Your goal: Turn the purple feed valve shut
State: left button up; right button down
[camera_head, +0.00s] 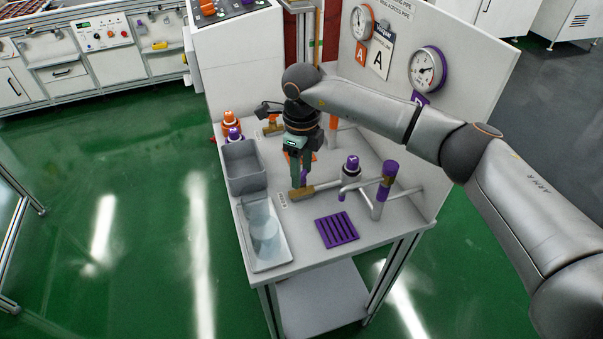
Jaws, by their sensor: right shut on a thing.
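The purple feed valve has a brass-coloured body (307,191) lying low on the bench top, in line with a grey pipe. A small purple part (303,180) shows above it, between my fingers. My right gripper (301,179) comes down from above and is shut on this purple valve handle. The fingers hide most of the handle, so its exact angle is unclear. My left gripper is not in view.
A purple-topped knob (352,164) and a purple-topped post (388,170) stand right of the valve. A grey bin (244,166), a clear tray (264,246) and a purple slotted mat (337,230) are nearby. Gauges (427,70) hang on the back panel.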

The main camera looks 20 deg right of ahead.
jog(key=shift+n, duration=0.5)
jog(key=n+b, duration=0.1)
jog(key=n, duration=0.2)
jog(key=shift+n, duration=0.3)
jog(key=n+b, duration=0.1)
jog(key=n, duration=0.2)
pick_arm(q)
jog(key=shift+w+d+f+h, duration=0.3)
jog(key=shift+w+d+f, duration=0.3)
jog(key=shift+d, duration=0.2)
pick_arm(e)
jog(key=shift+n, duration=0.6)
pick_arm(q)
jog(key=shift+b, duration=0.3)
pick_arm(e)
jog(key=shift+c, duration=1.5)
grip_release()
jog(key=shift+r, duration=0.1)
